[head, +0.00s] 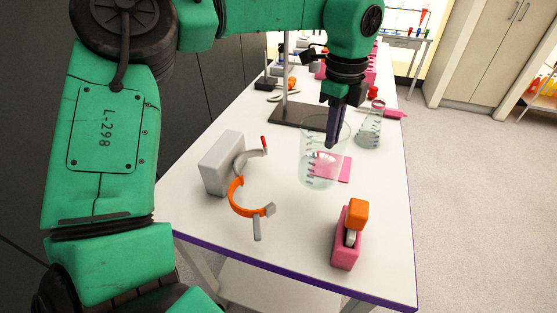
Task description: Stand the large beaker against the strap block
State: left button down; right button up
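The large beaker (311,172) is clear glass with dark graduation marks and stands upright on the white table. The strap block is a grey block (219,164) with a curved orange and grey strap (244,200), to the left of the beaker. Clear table lies between the strap and the beaker. My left gripper (333,138) points down at the beaker's upper right part, its dark fingers overlapping the rim in the picture. The fingers show nearly edge-on, so I cannot tell whether they grip the glass. My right gripper is not in view.
A pink and orange stapler-like object (347,236) stands near the front right. A conical flask (370,128) stands just behind and right of the beaker. A pink pad (344,171) shows through and beside the beaker. A dark stand base (292,113) lies behind.

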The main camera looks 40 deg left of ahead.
pick_arm(q)
jog(key=shift+w+a+f, duration=0.15)
jog(key=shift+a, duration=0.25)
jog(key=s+a+f+p, duration=0.1)
jog(key=a+f, duration=0.1)
jog(key=a, duration=0.2)
jog(key=s+a+f+p, duration=0.1)
jog(key=s+a+f, duration=0.1)
jog(key=a, duration=0.2)
jog(key=s+a+f+p, duration=0.1)
jog(key=s+a+f, duration=0.1)
jog(key=a+f, duration=0.1)
jog(key=shift+s+a, duration=0.1)
jog(key=shift+a, duration=0.55)
jog(key=shift+a+f, duration=0.15)
jog(key=shift+f, duration=0.05)
jog(key=shift+f+b, duration=0.15)
jog(key=shift+b, duration=0.15)
jog(key=c, duration=1)
grip_release()
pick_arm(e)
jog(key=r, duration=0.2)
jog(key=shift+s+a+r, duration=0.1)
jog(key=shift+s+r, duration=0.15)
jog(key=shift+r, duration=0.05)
